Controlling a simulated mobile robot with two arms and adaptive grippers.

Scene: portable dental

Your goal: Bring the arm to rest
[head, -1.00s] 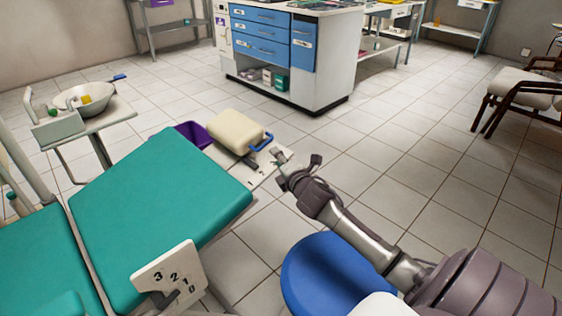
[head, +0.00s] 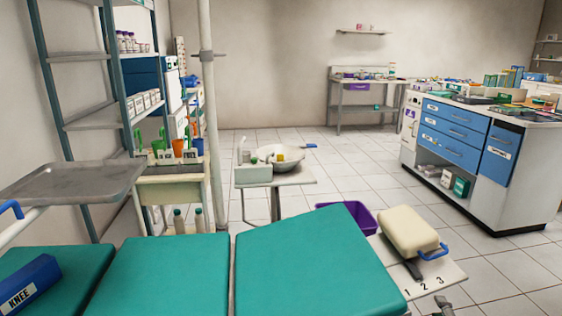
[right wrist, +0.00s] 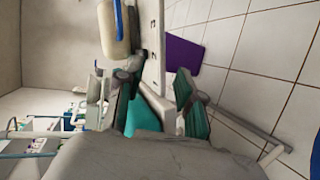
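In the head view, only a small grey piece of my right gripper (head: 445,304) shows at the bottom right edge, just below the white numbered board (head: 447,277). In the right wrist view, the fingers of my right gripper (right wrist: 155,84) appear spread apart with nothing held between them. The numbered board and the cream case with a blue handle (right wrist: 115,30) lie beyond the fingers there. The rest of my right arm is out of the head view. My left gripper is in neither current view.
The teal dental chair (head: 310,262) fills the front. The cream case (head: 408,229) sits on the board, near a purple bin (head: 350,213). A metal tray (head: 70,183) and shelves stand left. A blue-drawer cabinet (head: 456,133) stands right, with clear floor before it.

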